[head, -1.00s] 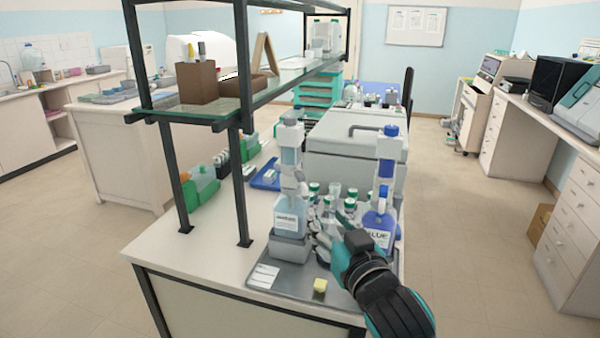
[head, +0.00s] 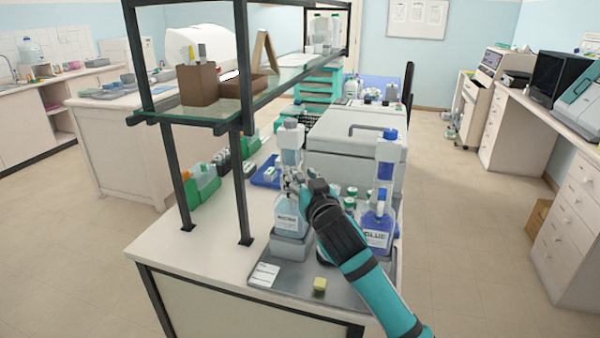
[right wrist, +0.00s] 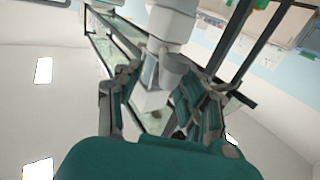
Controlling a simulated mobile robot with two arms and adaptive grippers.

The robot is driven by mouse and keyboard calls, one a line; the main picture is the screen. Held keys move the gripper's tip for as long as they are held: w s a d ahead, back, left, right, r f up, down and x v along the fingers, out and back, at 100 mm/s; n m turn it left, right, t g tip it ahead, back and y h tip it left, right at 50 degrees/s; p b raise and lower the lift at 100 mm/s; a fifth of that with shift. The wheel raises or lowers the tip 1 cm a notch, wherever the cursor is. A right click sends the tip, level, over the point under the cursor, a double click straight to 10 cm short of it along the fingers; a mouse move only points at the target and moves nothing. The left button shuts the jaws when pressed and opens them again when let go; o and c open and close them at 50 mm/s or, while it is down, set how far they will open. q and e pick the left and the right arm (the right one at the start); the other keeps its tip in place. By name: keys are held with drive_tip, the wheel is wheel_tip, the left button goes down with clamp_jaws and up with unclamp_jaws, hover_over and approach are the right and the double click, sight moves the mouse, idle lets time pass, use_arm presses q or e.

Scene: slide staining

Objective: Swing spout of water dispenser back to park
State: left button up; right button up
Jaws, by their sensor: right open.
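The water dispenser is a clear bottle (head: 288,220) with a white label and a tall pump column with a grey-white top (head: 291,135). It stands on a grey block at the front of the bench. My right gripper (head: 297,186) is beside its pump section, in front of and partly covering it. In the right wrist view, my gripper's fingers (right wrist: 160,105) are apart, with the dispenser's pale column (right wrist: 150,72) and a grey round part (right wrist: 181,72) between or just beyond them. I cannot tell clearly which part is the spout. My left gripper is out of view.
A blue-labelled dispenser (head: 378,225) stands close on the right, beyond my right arm. Green-capped bottles are behind. A shelf post (head: 242,190) rises to the left.

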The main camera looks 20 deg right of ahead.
drive_tip(key=shift+w, duration=0.55)
clamp_jaws()
